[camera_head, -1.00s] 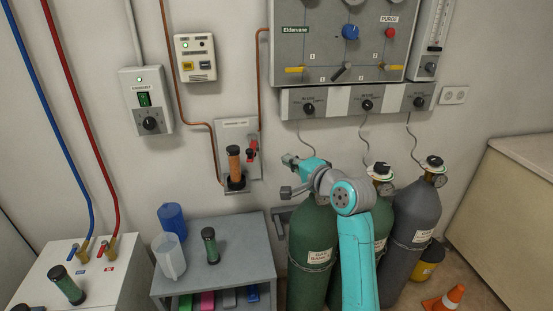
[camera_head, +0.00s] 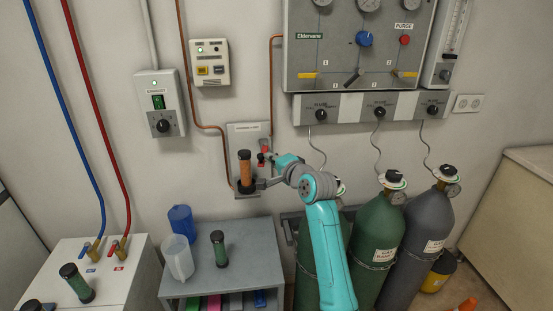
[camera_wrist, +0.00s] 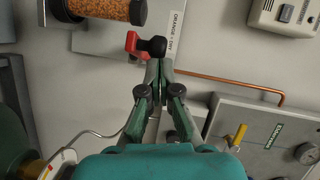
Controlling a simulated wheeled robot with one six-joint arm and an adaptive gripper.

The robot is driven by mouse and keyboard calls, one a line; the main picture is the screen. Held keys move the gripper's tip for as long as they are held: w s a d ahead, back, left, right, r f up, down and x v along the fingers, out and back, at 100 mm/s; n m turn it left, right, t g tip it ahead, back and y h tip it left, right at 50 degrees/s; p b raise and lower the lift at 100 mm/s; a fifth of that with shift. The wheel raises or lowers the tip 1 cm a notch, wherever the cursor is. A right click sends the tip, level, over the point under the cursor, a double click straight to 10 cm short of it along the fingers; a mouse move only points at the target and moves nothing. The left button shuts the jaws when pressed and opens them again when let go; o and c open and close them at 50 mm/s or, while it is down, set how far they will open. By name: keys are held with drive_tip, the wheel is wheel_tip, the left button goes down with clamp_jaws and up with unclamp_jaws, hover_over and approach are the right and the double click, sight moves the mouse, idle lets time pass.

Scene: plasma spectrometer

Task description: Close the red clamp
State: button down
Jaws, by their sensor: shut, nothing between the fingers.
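The red clamp (camera_head: 265,144) is on a grey wall plate (camera_head: 238,130), right of an upright orange-filled column (camera_head: 245,171). In the wrist view the red clamp (camera_wrist: 132,44) shows with a black rounded knob (camera_wrist: 154,46) beside it, and the orange-filled column (camera_wrist: 108,9) lies across the top left. My gripper (camera_head: 264,159) is in front of the plate, at the clamp's lower end. In the wrist view my gripper (camera_wrist: 159,66) is shut and empty, with its fingertips right at the black knob. I cannot tell whether they touch it.
Gas cylinders (camera_head: 377,245) stand right of my arm. A grey bench (camera_head: 235,262) with blue and clear beakers and a green column is below the plate. A copper pipe (camera_head: 272,80) runs down behind the plate. The gas panel (camera_head: 300,50) is above right.

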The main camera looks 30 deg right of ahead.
drive_tip(key=shift+a, duration=0.15)
drive_tip(key=shift+w+a+m+h, duration=0.1)
drive_tip(key=shift+a+m+h, duration=0.15)
drive_tip(key=shift+m+h, duration=0.05)
